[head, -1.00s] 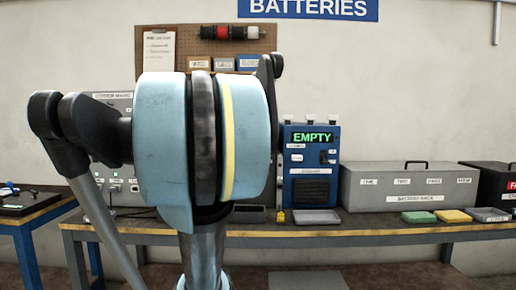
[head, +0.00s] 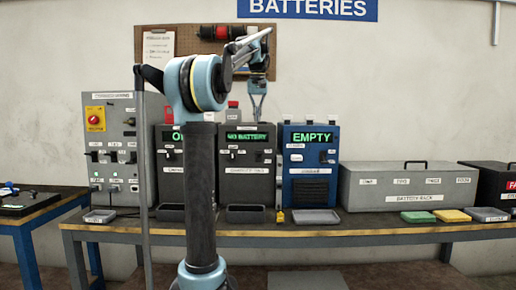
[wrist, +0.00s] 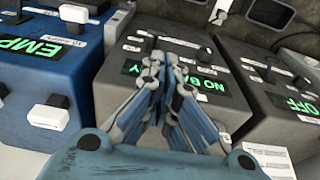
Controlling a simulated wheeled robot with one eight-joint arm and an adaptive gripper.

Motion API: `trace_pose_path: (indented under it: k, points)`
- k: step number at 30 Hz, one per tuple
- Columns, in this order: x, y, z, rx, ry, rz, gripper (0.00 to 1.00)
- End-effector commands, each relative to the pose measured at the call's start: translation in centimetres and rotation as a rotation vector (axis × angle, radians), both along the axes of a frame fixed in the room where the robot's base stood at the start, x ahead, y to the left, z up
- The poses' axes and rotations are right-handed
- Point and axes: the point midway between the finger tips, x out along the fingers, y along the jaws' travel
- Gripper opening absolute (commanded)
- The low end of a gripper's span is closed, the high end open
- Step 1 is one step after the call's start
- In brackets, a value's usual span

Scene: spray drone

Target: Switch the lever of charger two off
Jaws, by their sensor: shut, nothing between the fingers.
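The middle grey charger (head: 247,190) has a green NO BATTERY screen (head: 246,136) and a small dark lever (head: 260,156) below it. Its nameplate is too small to read surely. My gripper (head: 257,118) is shut and empty, pointing down in front of this charger's top in the head view. In the wrist view the shut fingers (wrist: 156,62) lie across the picture of the same charger (wrist: 120,90), beside its NO BATTERY screen (wrist: 205,82), and hide part of it. I cannot tell any contact.
The blue EMPTY charger (head: 312,180) stands to the right in the head view. Another grey charger (head: 170,185), partly behind my arm, stands left, its screen OFF in the wrist view (wrist: 300,104). A grey battery rack (head: 405,188) and a switch cabinet (head: 112,180) flank them.

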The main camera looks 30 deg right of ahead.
Motion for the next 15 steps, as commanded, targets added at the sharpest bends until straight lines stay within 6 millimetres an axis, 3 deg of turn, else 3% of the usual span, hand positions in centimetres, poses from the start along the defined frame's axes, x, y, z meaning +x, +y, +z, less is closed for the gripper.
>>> trace_pose_path:
  k: [4, 15]
  points:
    - [-0.12, -0.94, 0.45, 0.001, 0.001, -0.009, 0.00]
    - [-0.08, -0.93, 0.24, 0.001, 0.001, -0.009, 0.00]
